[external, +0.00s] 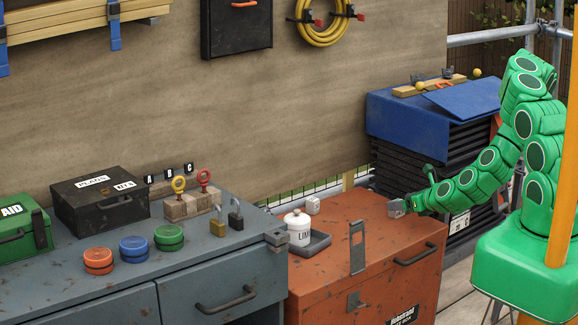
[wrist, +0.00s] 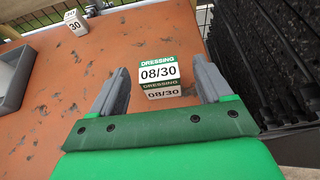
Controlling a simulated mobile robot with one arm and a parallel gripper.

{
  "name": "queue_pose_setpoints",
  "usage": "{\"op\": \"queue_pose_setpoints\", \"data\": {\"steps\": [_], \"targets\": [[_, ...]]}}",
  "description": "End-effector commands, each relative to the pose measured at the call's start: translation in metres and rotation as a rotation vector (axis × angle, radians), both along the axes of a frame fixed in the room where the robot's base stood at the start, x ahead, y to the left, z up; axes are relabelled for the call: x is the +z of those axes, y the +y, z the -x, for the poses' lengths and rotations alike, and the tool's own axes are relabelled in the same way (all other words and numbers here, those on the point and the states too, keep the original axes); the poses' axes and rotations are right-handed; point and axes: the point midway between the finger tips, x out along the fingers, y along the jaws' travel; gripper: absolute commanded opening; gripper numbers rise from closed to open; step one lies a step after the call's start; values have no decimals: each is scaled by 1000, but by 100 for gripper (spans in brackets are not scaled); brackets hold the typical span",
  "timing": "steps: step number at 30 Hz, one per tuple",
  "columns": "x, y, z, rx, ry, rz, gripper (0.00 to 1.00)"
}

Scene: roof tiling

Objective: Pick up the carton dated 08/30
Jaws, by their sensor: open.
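The carton dated 08/30 (wrist: 160,73) stands upright in the wrist view on an orange-red chest top (wrist: 60,130). It is white with a green band reading DRESSING. My gripper (wrist: 162,85) is open, with one grey finger on each side of the carton and gaps between them and it. In the external view my gripper (external: 397,208) is low over the right end of the orange-red chest (external: 335,225). The carton cannot be made out clearly there, as the gripper covers that spot.
Another small carton marked 30 (wrist: 76,23) stands at the far left in the wrist view. A grey tray (external: 315,243) holds a white lidded canister (external: 299,228). A dark stack of panels (wrist: 270,50) rises close on the right. An upright grey bracket (external: 357,248) stands on the chest's front.

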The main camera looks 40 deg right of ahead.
Motion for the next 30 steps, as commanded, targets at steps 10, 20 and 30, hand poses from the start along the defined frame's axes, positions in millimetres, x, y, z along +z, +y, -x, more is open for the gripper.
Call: {"op": "queue_pose_setpoints", "data": {"steps": [10, 20, 30], "targets": [[-9, 3, -25, 2, -1, 4, 79], [-15, 3, -40, 1, 0, 0, 79], [-15, 3, -40, 0, 0, -1, 66]]}}
